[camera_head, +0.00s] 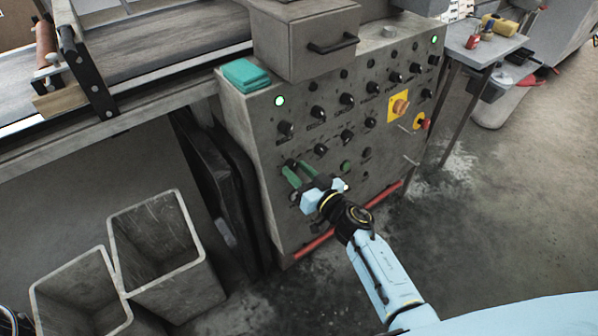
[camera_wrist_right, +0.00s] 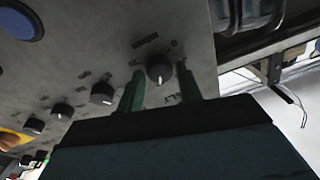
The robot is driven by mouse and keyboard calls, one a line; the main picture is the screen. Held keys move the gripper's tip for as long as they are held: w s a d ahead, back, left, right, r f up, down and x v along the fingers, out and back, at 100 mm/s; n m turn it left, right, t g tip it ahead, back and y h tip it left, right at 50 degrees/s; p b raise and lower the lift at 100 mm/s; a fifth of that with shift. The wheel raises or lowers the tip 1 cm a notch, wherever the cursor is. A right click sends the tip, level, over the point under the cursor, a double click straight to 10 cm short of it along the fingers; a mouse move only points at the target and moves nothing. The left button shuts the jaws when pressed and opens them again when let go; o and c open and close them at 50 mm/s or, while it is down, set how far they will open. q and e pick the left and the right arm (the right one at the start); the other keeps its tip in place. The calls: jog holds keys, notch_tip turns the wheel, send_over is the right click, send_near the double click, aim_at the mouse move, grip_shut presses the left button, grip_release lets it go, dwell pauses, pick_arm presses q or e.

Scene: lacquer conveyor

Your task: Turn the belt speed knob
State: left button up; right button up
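A round black knob (camera_wrist_right: 159,68) with a white pointer mark sits on the grey control panel (camera_head: 275,225). Its label is too blurred to read, so I cannot confirm it is the belt speed knob. My right gripper (camera_head: 293,163) is at the lower left knobs of the panel, with its two green fingers pointing at the panel face. In the right wrist view the fingers (camera_wrist_right: 159,85) stand apart on either side of the knob, with a visible gap on each side. In the head view the gripper hides this knob. My left gripper does not show.
Several other black knobs, a yellow-backed orange switch (camera_head: 399,106) and a red emergency button (camera_head: 423,123) share the panel. A red bar (camera_head: 320,238) runs along its base. A green cloth (camera_head: 246,75) lies on its top edge. Two grey bins (camera_head: 160,265) stand lower left.

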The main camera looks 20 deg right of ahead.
jog(key=c, duration=0.6)
jog(key=shift+o, duration=0.2)
